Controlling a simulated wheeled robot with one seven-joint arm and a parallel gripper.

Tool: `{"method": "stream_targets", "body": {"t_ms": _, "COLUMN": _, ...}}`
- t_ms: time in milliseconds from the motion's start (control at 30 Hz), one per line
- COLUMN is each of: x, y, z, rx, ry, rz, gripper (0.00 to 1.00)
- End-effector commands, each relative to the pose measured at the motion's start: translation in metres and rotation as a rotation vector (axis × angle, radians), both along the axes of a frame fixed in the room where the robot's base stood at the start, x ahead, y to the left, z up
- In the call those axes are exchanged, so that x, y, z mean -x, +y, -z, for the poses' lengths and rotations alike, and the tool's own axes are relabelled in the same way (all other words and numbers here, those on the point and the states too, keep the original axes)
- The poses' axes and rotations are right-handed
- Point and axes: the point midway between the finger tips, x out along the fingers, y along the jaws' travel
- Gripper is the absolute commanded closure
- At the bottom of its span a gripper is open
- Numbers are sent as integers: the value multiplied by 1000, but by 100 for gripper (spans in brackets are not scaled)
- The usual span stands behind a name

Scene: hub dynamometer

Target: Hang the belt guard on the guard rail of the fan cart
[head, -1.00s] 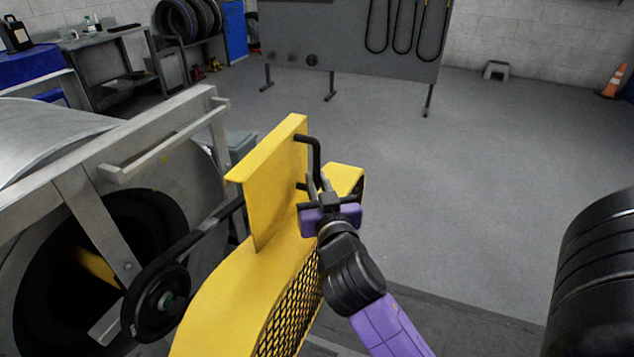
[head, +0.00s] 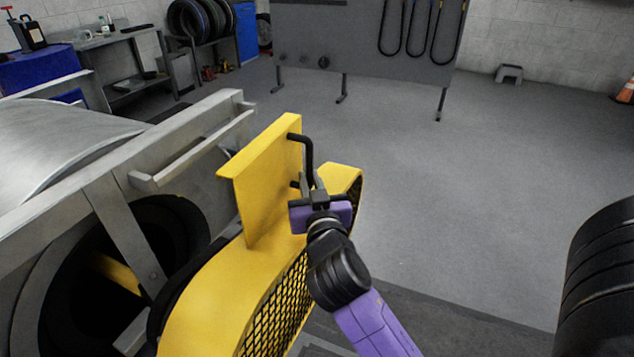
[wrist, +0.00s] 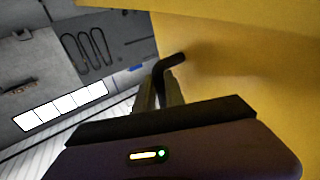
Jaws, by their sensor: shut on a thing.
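The belt guard (head: 262,190) is a large yellow cover with a flat upright plate, a top lip and a mesh side. It has a black bar handle (head: 306,150) on its right face. My gripper (head: 313,187) is shut on that handle, and the wrist view shows the fingers (wrist: 160,92) around the black bar beside the yellow plate. The guard is upright in front of the grey machine frame with the drum.
The grey frame (head: 110,180) with a horizontal bar (head: 195,150) stands close on the left. A grey panel with hanging belts (head: 370,40) stands at the back. A workbench (head: 120,65) is at the back left.

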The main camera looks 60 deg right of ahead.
Motion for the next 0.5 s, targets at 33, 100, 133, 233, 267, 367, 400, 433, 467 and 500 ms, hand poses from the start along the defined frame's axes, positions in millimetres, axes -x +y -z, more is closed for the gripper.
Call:
{"method": "stream_targets", "body": {"t_ms": 33, "x": -4, "y": 0, "z": -4, "rx": 5, "ry": -6, "rz": -2, "gripper": 100}}
{"method": "stream_targets", "body": {"t_ms": 100, "x": -8, "y": 1, "z": -4, "rx": 6, "ry": -5, "rz": -1, "gripper": 100}}
{"method": "stream_targets", "body": {"t_ms": 133, "x": -10, "y": 1, "z": -4, "rx": 6, "ry": -5, "rz": -1, "gripper": 100}}
{"method": "stream_targets", "body": {"t_ms": 233, "x": -16, "y": 1, "z": -4, "rx": 6, "ry": -5, "rz": -1, "gripper": 100}}
{"method": "stream_targets", "body": {"t_ms": 267, "x": -18, "y": 1, "z": -4, "rx": 6, "ry": -5, "rz": -1, "gripper": 100}}
{"method": "stream_targets", "body": {"t_ms": 367, "x": -24, "y": 1, "z": -4, "rx": 4, "ry": -6, "rz": -1, "gripper": 100}}
{"method": "stream_targets", "body": {"t_ms": 400, "x": -26, "y": 1, "z": -4, "rx": 5, "ry": -5, "rz": -1, "gripper": 100}}
{"method": "stream_targets", "body": {"t_ms": 433, "x": -28, "y": 1, "z": -4, "rx": 5, "ry": -5, "rz": -1, "gripper": 100}}
{"method": "stream_targets", "body": {"t_ms": 467, "x": -30, "y": 1, "z": -4, "rx": 5, "ry": -5, "rz": -1, "gripper": 100}}
{"method": "stream_targets", "body": {"t_ms": 500, "x": -32, "y": 1, "z": -4, "rx": 6, "ry": -5, "rz": -1, "gripper": 100}}
